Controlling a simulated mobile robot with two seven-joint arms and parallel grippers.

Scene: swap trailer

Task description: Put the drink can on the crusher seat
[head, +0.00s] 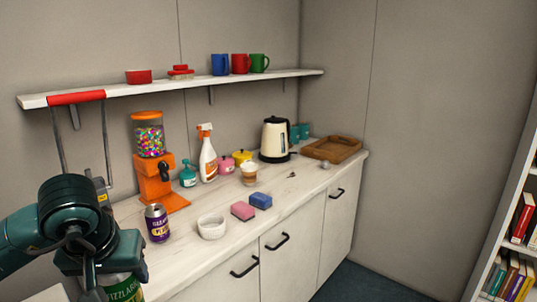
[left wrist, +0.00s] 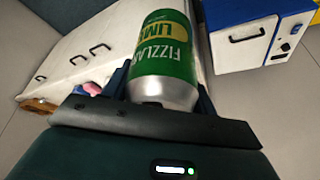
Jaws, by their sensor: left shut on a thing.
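A green and yellow drink can with lime lettering (head: 124,287) is held low at the left of the head view. It fills the middle of the left wrist view (left wrist: 162,55), between the fingers. My left gripper (head: 100,283) is shut on this can, whose lower part is cut off by the head frame. A red-handled lever frame with metal rods, apparently the crusher (head: 76,98), stands behind my left arm at the left end of the counter. Its seat is hidden by the arm. A purple drink can (head: 157,223) stands upright on the counter. My right gripper is not in view.
The white counter (head: 290,215) holds an orange candy dispenser (head: 154,185), a white bowl (head: 211,227), pink and blue sponges (head: 252,205), a spray bottle (head: 208,158) and a kettle (head: 275,140). A shelf (head: 200,82) hangs above.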

